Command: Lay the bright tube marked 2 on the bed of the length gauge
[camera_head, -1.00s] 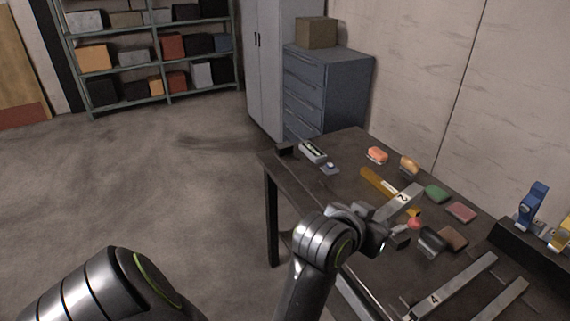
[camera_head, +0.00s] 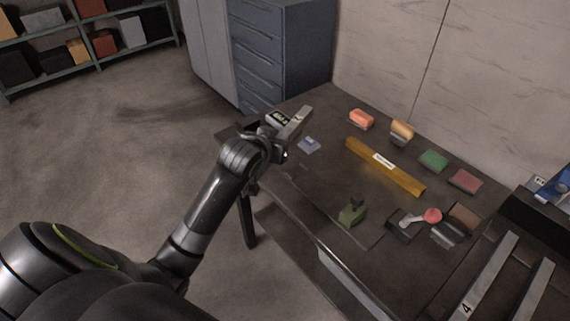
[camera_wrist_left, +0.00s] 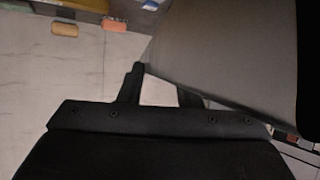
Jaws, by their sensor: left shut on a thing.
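My left gripper (camera_head: 277,142) is shut on a bright grey tube (camera_head: 298,124) over the far left end of the table. The tube's mark is not clearly readable now. In the left wrist view, the tube (camera_wrist_left: 225,55) fills the upper right, beside the left gripper's fingers (camera_wrist_left: 160,84). A long yellow bar (camera_head: 362,150) with a white label lies on the table, apart from the tube. I cannot tell whether it is the length gauge. The area under the tube is partly hidden by it and my gripper. My right gripper is not in view.
A small grey-blue piece (camera_head: 309,145) lies near the gripper. Orange (camera_head: 361,119), tan, green (camera_head: 433,160) and red blocks line the wall side. A green clamp-like part (camera_head: 352,213) is near the front edge. A bar marked 4 (camera_head: 490,275) lies at lower right.

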